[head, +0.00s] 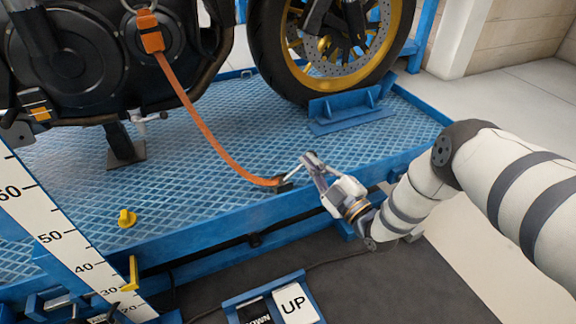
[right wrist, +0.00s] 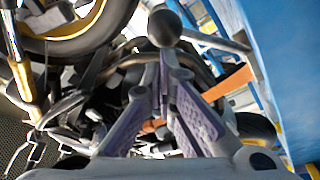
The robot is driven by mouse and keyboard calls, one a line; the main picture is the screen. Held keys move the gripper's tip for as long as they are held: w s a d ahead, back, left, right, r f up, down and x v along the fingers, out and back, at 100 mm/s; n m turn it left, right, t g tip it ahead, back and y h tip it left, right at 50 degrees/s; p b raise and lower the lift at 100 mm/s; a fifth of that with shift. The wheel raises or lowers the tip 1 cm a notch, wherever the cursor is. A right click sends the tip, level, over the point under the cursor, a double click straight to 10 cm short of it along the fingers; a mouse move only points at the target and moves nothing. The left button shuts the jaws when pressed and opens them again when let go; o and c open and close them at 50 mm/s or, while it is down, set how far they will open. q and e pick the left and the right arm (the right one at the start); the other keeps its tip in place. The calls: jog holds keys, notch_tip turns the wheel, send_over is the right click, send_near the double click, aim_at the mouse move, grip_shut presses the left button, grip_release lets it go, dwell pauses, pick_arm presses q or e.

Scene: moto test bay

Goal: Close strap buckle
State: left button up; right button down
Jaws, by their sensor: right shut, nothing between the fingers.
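An orange strap (head: 205,125) runs from an orange fitting (head: 151,33) on the motorcycle down to a dark buckle (head: 285,186) at the platform's near edge. A pale grey lever (head: 292,174) rises at a slant from the buckle. In the right wrist view, a dark round knob (right wrist: 164,28) with a grey bar shows just beyond the fingertips, and part of the orange strap (right wrist: 229,82) shows at right. My right gripper (head: 311,160) is shut and empty, close beside the lever's upper end; I cannot tell whether they touch. My left gripper is out of view.
The blue platform (head: 190,170) carries the motorcycle, whose wheel (head: 330,45) stands behind a blue chock (head: 350,106). A white ruler (head: 55,235) and an "UP" sign (head: 296,304) are in front.

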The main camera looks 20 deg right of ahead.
jog(key=d+f+m, duration=0.1)
jog(key=f+m+b, duration=0.1)
jog(key=m, duration=0.1)
jog(key=shift+d+t+h, duration=0.3)
jog(key=shift+d+h, duration=0.1)
jog(key=shift+d+f+m, duration=0.3)
jog(key=shift+f, duration=0.15)
jog(key=shift+f+b, duration=0.1)
jog(key=shift+b, duration=0.2)
